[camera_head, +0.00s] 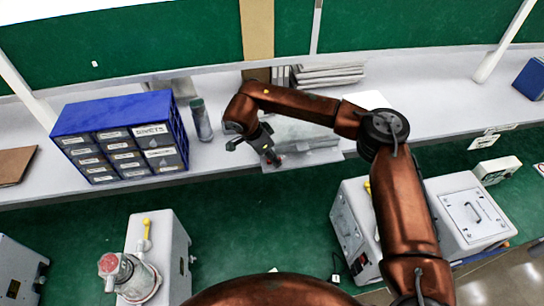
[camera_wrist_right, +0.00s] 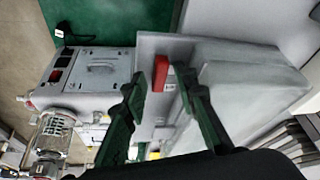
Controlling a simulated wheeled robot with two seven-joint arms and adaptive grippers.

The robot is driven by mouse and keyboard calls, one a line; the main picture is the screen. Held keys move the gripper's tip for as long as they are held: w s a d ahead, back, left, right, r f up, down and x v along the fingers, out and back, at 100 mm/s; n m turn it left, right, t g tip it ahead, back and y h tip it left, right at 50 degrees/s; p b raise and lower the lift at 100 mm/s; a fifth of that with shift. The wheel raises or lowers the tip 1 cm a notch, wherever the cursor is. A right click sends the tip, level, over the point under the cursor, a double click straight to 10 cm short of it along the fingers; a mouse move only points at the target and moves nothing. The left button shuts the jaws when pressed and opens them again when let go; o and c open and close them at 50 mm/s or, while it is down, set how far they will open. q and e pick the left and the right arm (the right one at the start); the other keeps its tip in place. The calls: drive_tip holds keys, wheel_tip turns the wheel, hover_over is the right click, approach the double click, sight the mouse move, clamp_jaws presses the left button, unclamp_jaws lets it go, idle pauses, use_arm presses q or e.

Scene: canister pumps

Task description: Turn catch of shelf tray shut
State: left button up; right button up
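The shelf tray (camera_head: 318,158) is a grey tray with a pale, lumpy load, at the front edge of the shelf in the head view. It also shows at the right in the wrist view (camera_wrist_right: 255,85). Its red catch (camera_wrist_right: 160,78) stands out on the near end face in the wrist view. My right gripper (camera_head: 268,155) is beside the tray's left end. In the wrist view my right gripper (camera_wrist_right: 158,90) is open, with its fingers apart on either side of the red catch. I cannot tell whether they touch it. My left gripper is not in view.
A blue-topped drawer cabinet (camera_head: 118,138) and a dark cylinder (camera_head: 201,120) stand left of the tray on the shelf. Flat stacked items (camera_head: 330,75) lie behind. Below are a grey box with a pump canister (camera_head: 128,278) and a grey case (camera_head: 467,212).

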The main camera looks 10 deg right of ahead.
drive_tip(key=shift+c, duration=0.7)
clamp_jaws()
drive_tip(key=shift+n, duration=0.3)
drive_tip(key=n+t+b, duration=0.1)
drive_tip(key=n+b, duration=0.1)
drive_tip(key=n, duration=0.1)
drive_tip(key=shift+s+d+y+b, duration=0.15)
drive_tip(key=shift+y+b, duration=0.15)
drive_tip(key=n+t+y+b, duration=0.1)
drive_tip(key=n, duration=0.3)
drive_tip(key=shift+d+b, duration=0.1)
drive_tip(key=shift+b, duration=0.3)
drive_tip(key=n+y, duration=0.1)
drive_tip(key=n, duration=0.1)
drive_tip(key=n+t+y+b, duration=0.1)
drive_tip(key=n, duration=0.2)
drive_tip(key=shift+s+d+b, duration=0.1)
drive_tip(key=shift+d+b, duration=0.1)
drive_tip(key=shift+b, duration=0.1)
drive_tip(key=n+y, duration=0.2)
drive_tip(key=n, duration=0.3)
drive_tip(key=shift+d+b, duration=0.1)
drive_tip(key=shift+b, duration=0.3)
drive_tip(key=shift+n+g, duration=0.3)
